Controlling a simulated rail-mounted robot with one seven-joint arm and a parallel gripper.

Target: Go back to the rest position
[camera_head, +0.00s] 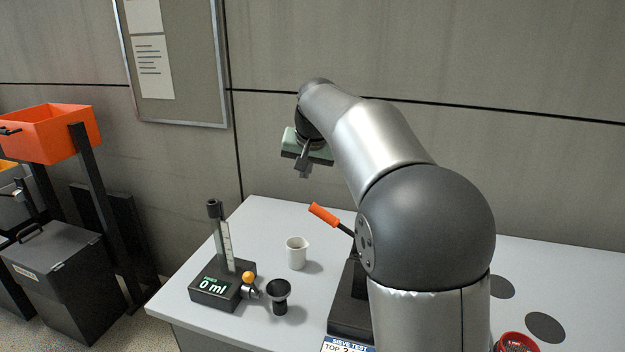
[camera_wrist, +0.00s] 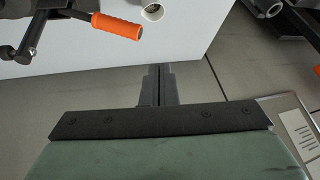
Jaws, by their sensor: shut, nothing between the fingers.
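My gripper (camera_head: 303,170) is raised above the back of the grey table (camera_head: 270,222), near the wall. In the wrist view its two fingers (camera_wrist: 157,72) are together with nothing between them. Its green body shows at the bottom of the wrist view. My arm hides part of the table and the device behind it in the head view.
A noticeboard (camera_head: 178,60) hangs behind. An orange bin (camera_head: 55,134) stands left.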

